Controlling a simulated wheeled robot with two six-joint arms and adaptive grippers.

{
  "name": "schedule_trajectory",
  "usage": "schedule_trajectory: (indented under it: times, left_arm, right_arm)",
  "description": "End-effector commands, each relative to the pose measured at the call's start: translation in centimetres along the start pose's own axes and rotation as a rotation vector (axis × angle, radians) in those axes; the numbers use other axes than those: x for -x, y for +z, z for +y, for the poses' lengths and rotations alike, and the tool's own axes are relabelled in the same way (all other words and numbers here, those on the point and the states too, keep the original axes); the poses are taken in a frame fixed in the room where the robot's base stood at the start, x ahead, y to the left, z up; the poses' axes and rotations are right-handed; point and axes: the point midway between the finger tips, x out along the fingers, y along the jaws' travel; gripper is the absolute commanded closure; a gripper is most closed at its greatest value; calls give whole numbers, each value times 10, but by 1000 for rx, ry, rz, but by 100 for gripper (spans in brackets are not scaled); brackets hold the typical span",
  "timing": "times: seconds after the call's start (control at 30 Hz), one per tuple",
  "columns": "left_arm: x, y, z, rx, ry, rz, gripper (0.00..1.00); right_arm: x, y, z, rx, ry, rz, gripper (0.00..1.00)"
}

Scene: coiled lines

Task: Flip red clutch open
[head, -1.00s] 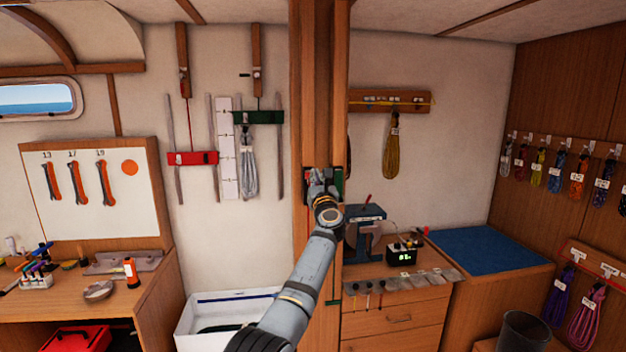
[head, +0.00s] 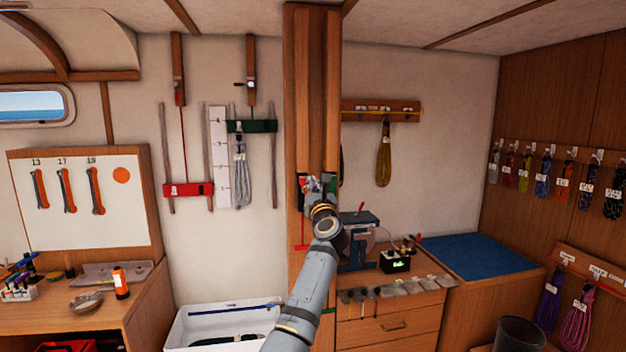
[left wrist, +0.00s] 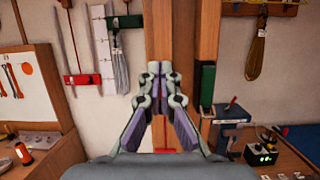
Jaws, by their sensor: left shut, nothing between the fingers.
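On the wooden post, the red clutch (head: 302,182) shows as a small red part just left of my left gripper (head: 314,183). Below it, a red bar (head: 302,247) lies against the post, joined by a thin red line. In the left wrist view, the clutch body is hidden behind my fingers (left wrist: 161,72); only a red bar (left wrist: 165,150) shows low between them. The fingers are shut and empty, in front of the post; I cannot tell whether they touch the clutch. A green clutch (left wrist: 207,90) sits to the right on the post. My right gripper is out of view.
A blue-grey device (head: 360,225) and a small black box (head: 396,262) with a lit display stand on the drawer cabinet right of the post. A white bin (head: 225,318) is below left. Red (head: 188,190) and green (head: 252,126) wall holders hang left.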

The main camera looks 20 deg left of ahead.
Motion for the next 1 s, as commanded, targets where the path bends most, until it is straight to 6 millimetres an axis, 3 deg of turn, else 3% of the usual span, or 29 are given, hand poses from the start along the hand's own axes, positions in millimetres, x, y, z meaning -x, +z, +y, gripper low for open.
schedule_trajectory:
  times: [0.23,0.5,0.87,0.93,1.0]
  left_arm:
    - [18,38,0,1,-1,3,100]
    - [22,51,0,-2,-2,5,100]
    - [22,49,0,-7,-2,5,100]
    - [23,36,-1,-48,-3,9,100]
    - [27,2,-3,-152,-9,18,100]
  right_arm:
    - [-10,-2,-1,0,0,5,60]
    - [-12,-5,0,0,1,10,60]
    - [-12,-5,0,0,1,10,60]
    - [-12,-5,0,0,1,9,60]
    - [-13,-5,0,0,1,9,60]
